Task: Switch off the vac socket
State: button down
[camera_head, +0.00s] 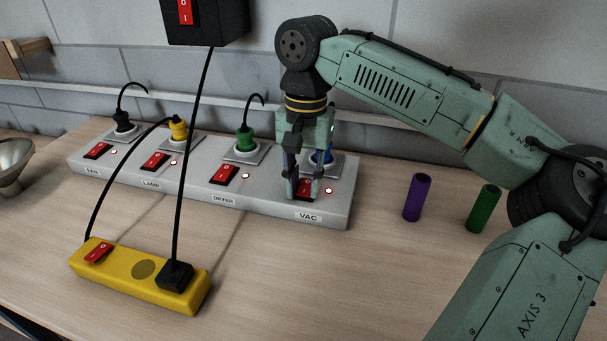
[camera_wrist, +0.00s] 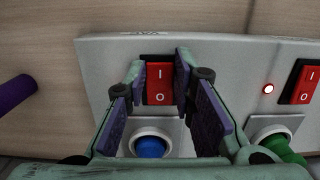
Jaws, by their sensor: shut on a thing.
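The grey power strip (camera_head: 270,203) lies on the bench, and the VAC label (camera_head: 308,217) is at its right end. The red vac switch (camera_head: 305,188) sits just behind that label, partly hidden by my fingers. My gripper (camera_head: 304,186) points down over it. The vac indicator lamp (camera_head: 328,190) appears lit in the head view. A blue plug (camera_wrist: 150,147) sits in the vac socket.
The dryer switch (camera_head: 222,174), lamp switch (camera_head: 155,161) and another switch (camera_head: 98,151) line the strip, with cords behind. A yellow strip (camera_head: 140,275) lies in front. Purple (camera_head: 417,197) and green (camera_head: 483,208) cylinders stand right. A black switch box (camera_head: 205,22) is above.

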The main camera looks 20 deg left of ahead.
aim_at(309, 180)
jog(key=shift+w+r+g+p, duration=0.2)
jog(key=shift+r+g+p, duration=0.4)
jog(key=shift+p, duration=0.55)
jog(key=shift+w+f+g+p, duration=0.15)
jog(key=shift+f+g+p, duration=0.3)
jog(key=shift+g, duration=0.05)
jog(key=c, duration=1.4)
grip_release()
jog(key=shift+o, duration=0.2)
jog(key=v, duration=1.2)
